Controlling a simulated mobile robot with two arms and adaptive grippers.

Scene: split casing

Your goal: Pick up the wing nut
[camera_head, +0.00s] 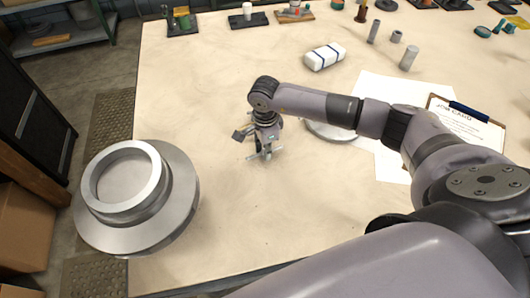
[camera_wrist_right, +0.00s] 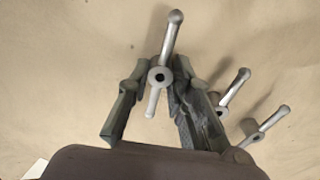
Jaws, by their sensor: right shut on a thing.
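My right gripper (camera_head: 265,152) points down at the bare middle of the table in the head view. In the right wrist view, the right gripper (camera_wrist_right: 158,82) is shut on a grey metal wing nut (camera_wrist_right: 160,75). The nut's round hub with a dark hole sits between the fingertips; one ball-ended wing sticks out beyond them and the other points back between the fingers. Two more wing nuts, a nearer one (camera_wrist_right: 264,127) and a farther one (camera_wrist_right: 224,110), lie to the right of the fingers. The left gripper is not in view.
A large flanged metal casing part (camera_head: 180,215) stands at the left table edge. A round metal piece (camera_head: 332,132) is partly hidden behind my right arm. The front middle is clear.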

